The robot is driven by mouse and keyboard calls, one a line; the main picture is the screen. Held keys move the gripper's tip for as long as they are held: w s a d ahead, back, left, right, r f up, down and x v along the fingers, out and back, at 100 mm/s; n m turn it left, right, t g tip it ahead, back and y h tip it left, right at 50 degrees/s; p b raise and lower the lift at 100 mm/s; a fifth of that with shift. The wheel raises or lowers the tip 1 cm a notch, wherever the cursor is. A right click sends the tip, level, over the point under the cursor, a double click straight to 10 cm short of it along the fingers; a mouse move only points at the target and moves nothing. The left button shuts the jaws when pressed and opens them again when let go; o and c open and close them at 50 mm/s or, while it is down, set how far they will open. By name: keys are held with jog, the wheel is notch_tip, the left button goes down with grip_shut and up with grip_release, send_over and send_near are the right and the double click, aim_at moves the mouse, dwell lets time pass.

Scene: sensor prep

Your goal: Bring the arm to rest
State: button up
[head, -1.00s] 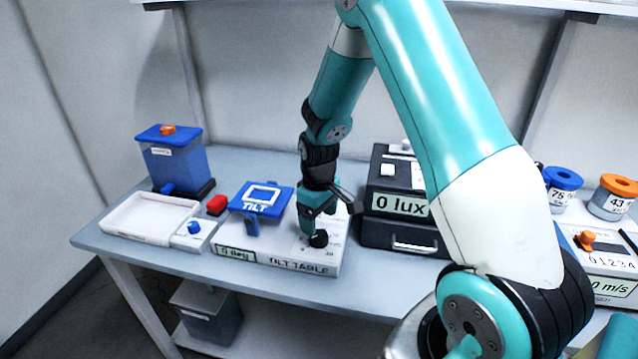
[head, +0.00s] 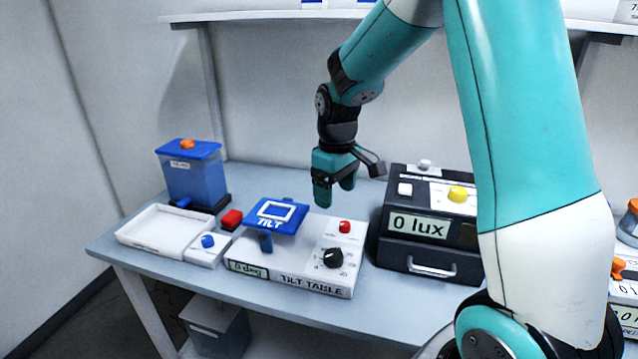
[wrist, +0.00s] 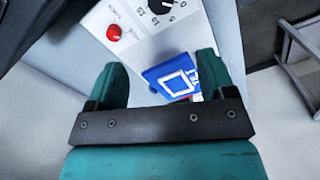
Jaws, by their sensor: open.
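My gripper (head: 334,190) hangs in the air above the tilt table (head: 318,284), with its fingers pointing down. It is open and nothing shows between its fingers in the wrist view (wrist: 163,88). The black knob stands free, below and apart from my fingers. The wrist view shows the red button (wrist: 114,33) and the blue plate (wrist: 172,76) beyond the fingers.
A black lux box (head: 425,225) stands to the right, reading 0 lux. A white tray (head: 165,230) and a blue container (head: 190,175) are at the left. A shelf (head: 260,16) runs along the wall above. The air around my gripper is clear.

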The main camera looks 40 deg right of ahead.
jog(key=s+a+r+n+y, duration=0.2)
jog(key=s+a+r, duration=0.2)
jog(key=s+a, duration=0.7)
jog(key=s+a+r+n+y, duration=0.1)
jog(key=s+a+r, duration=0.3)
jog(key=s+a, duration=0.6)
jog(key=shift+s+a+n+y, duration=0.35)
jog(key=shift+a+n+y, duration=0.05)
jog(key=shift+a+y, duration=0.15)
jog(key=shift+s+a, duration=0.15)
jog(key=shift+s, duration=0.2)
